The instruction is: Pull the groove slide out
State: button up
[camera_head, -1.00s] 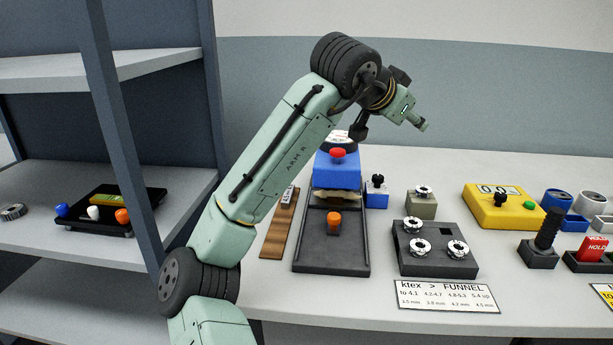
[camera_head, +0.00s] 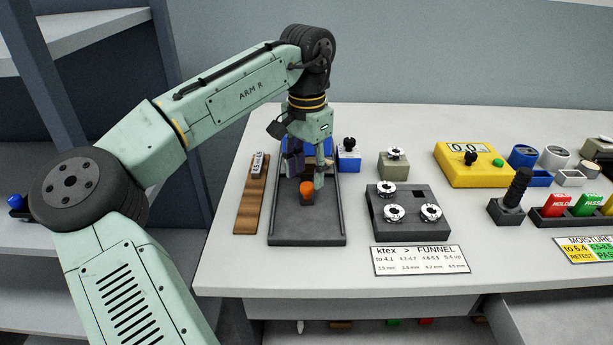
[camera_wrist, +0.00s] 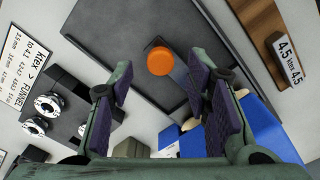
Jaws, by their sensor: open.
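An orange knob (camera_head: 306,189) stands on the bed of a long dark tray (camera_head: 305,240); I take it as the groove slide's handle. In the wrist view the orange knob (camera_wrist: 160,61) shows between and just beyond my fingertips, on a dark part. My gripper (camera_head: 307,172) points down over the tray, fingers apart on either side of the knob. In the wrist view my gripper (camera_wrist: 163,75) is open, with purple pads and nothing held. A blue block (camera_wrist: 265,130) sits at the tray's far end, mostly hidden by my gripper in the head view.
A wooden strip (camera_head: 251,209) with a number tag lies left of the tray. A small blue box (camera_head: 348,162) and a dark block (camera_head: 408,232) with several metal funnels stand to the right. A yellow counter (camera_head: 480,178) is farther right.

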jog(key=shift+f, duration=1.3)
jog(key=shift+c, duration=0.4)
grip_shut()
